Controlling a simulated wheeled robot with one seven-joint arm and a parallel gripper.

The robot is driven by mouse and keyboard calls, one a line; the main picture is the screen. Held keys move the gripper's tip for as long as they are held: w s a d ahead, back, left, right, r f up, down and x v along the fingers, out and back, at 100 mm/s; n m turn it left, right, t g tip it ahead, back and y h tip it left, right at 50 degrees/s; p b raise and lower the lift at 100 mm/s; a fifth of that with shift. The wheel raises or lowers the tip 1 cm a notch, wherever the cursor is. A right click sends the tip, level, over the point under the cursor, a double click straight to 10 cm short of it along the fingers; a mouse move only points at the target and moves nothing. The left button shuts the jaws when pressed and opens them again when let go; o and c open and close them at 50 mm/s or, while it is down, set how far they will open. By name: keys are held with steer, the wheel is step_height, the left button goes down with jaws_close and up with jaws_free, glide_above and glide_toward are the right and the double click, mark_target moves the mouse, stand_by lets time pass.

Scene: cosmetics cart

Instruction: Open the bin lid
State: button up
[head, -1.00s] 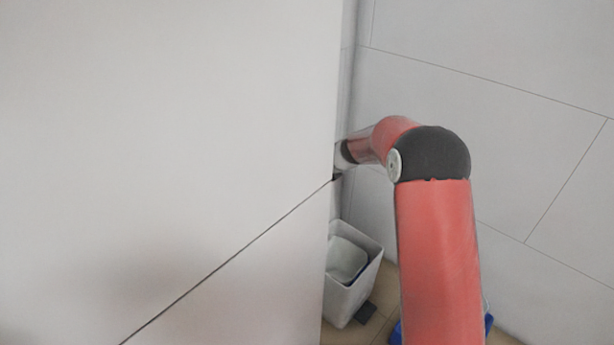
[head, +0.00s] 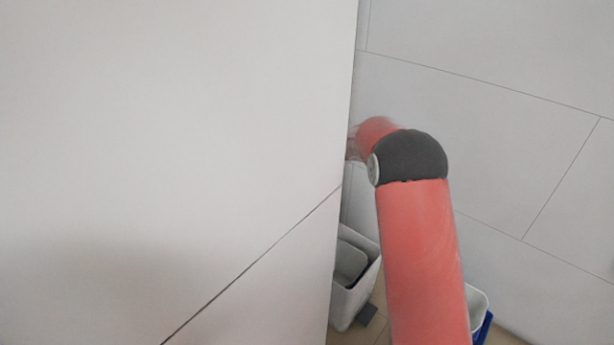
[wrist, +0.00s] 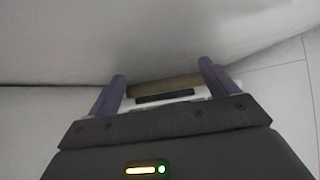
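A pale grey bin (head: 342,308) stands on the floor in the head view, partly cut off by a large white panel. A lighter grey container shows inside its top, and a dark piece (head: 367,314) sits at its foot. I cannot make out a lid. In the wrist view my gripper (wrist: 162,69) has its two purple fingers well apart. A brown strip and a white piece with a dark slot show between and beyond them; I cannot tell what they are or whether anything touches the fingers. In the head view my gripper is hidden behind the panel.
The large white panel (head: 170,130) fills the left of the head view, close to my arm. A tiled wall (head: 520,130) is behind and to the right. A white and blue container (head: 478,300) stands right of my arm. A little tan floor shows between.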

steer(key=v, duration=0.7)
steer(key=shift+s+d+r, duration=0.15)
steer(key=shift+d+r, duration=0.05)
steer(key=shift+r, duration=0.1)
steer(key=shift+r, duration=0.1)
steer(key=s+d+r+n+h, duration=0.1)
steer(key=s+d+r+n, duration=0.3)
steer(key=s+r+n, duration=0.45)
steer(key=s+d+r+n+h, duration=0.2)
steer(key=s+d+r+n, duration=0.25)
steer(key=s, duration=0.75)
steer(key=s+d+n+h, duration=0.1)
steer(key=s+d+n, duration=0.1)
steer(key=s+n, duration=0.2)
steer(key=s+d+f+n+h, duration=0.1)
steer(key=s+n, duration=0.3)
steer(key=s, duration=0.6)
steer(key=s+d+n+t+h, duration=0.1)
steer(key=s+d+n, duration=0.3)
steer(key=s, duration=0.2)
steer(key=shift+s+f, duration=0.4)
